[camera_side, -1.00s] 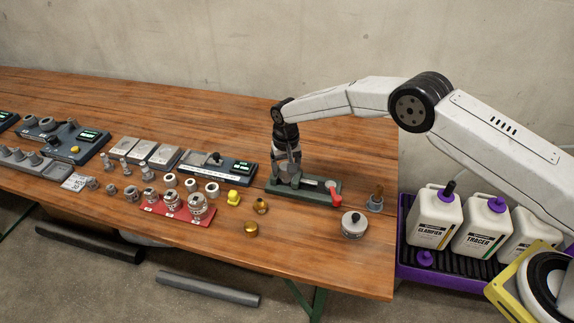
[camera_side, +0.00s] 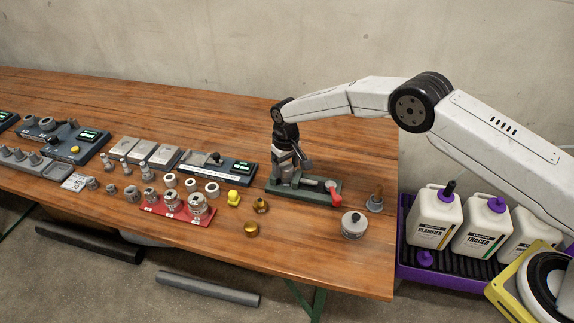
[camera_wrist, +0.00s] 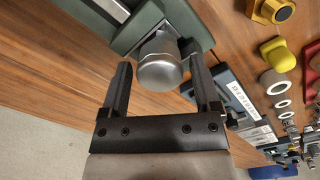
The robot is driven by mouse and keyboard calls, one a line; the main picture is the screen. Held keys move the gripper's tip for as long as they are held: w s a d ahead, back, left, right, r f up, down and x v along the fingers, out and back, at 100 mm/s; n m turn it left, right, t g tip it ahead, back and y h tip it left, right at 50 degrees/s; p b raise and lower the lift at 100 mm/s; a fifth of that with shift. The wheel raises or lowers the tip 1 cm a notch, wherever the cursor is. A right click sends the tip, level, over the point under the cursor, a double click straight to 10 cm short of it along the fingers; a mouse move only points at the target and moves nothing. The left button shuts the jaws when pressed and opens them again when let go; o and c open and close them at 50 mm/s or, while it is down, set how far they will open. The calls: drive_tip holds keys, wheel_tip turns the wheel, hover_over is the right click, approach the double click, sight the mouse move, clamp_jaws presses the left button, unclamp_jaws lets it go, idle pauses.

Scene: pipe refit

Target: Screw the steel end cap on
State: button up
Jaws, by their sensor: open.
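The steel end cap (camera_wrist: 160,66) is a smooth silver rounded piece. In the wrist view it sits between the two dark fingers of my gripper (camera_wrist: 160,60), at the vise. My gripper is open, with one finger on each side of the cap and a visible gap at the left finger; contact on the right is hard to judge. In the side view my gripper (camera_side: 285,165) points down over the green-based vise (camera_side: 312,188), which has a red handle (camera_side: 334,191). What the cap rests on, and any thread, is hidden.
Brass fittings (camera_side: 251,229) and a yellow cap (camera_side: 234,198) lie left of the vise. A red tray (camera_side: 180,212) of fittings is further left.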

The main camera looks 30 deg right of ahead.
drive_tip(key=n, duration=0.3)
idle(0.9)
drive_tip(key=shift+c, duration=0.2)
clamp_jaws()
drive_tip(key=m, duration=0.3)
drive_tip(key=shift+m, duration=1.4)
